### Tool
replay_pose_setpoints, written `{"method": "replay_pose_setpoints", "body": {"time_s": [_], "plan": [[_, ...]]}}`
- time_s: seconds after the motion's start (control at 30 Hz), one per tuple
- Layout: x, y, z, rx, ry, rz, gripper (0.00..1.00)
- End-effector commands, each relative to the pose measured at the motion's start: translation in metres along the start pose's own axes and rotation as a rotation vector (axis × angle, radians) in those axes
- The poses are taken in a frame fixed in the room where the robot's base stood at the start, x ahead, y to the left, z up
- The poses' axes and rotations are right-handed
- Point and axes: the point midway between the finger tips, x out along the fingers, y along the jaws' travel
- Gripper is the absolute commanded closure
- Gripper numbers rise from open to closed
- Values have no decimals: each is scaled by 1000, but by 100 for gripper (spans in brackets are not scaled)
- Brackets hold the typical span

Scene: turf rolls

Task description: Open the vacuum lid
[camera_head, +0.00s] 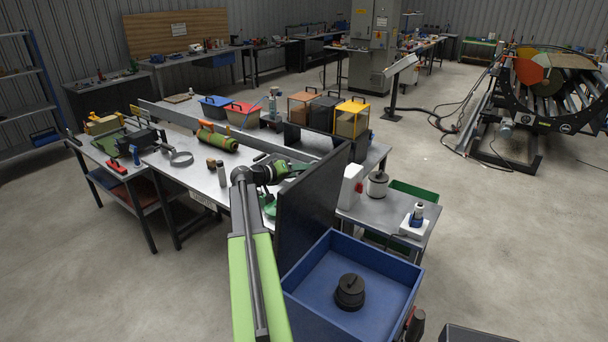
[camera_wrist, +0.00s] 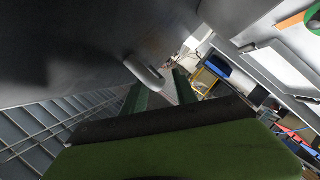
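A large dark panel (camera_head: 312,205), which looks like the lid, stands steeply raised along the left side of an open blue box (camera_head: 395,272). I take this box to be the vacuum. In the wrist view a dark grey surface (camera_wrist: 80,45) fills the upper left, with a pale grey handle (camera_wrist: 146,74) on it. My gripper (camera_head: 290,168) is on the panel's left side, partly hidden in the head view. In the wrist view its green fingers (camera_wrist: 160,92) are apart, with the handle's end close to the gap. Whether they touch the handle cannot be told.
A black round fitting (camera_head: 350,292) sits inside the blue box. A metal workbench (camera_head: 190,180) with tools lies left and behind. A side table (camera_head: 385,225) behind the box holds a white bottle (camera_head: 350,186) and a metal canister (camera_head: 378,184).

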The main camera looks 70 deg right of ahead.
Motion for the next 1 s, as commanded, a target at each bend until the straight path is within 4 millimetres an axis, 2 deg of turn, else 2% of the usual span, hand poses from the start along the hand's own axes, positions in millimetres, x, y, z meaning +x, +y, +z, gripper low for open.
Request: {"method": "replay_pose_setpoints", "body": {"time_s": [0.1,0.37,0.63,1.0], "plan": [[9,0,0,0,0,0,66],[11,0,0,0,0,-1,66],[11,1,0,0,0,0,98],[11,1,0,0,-1,0,100]]}}
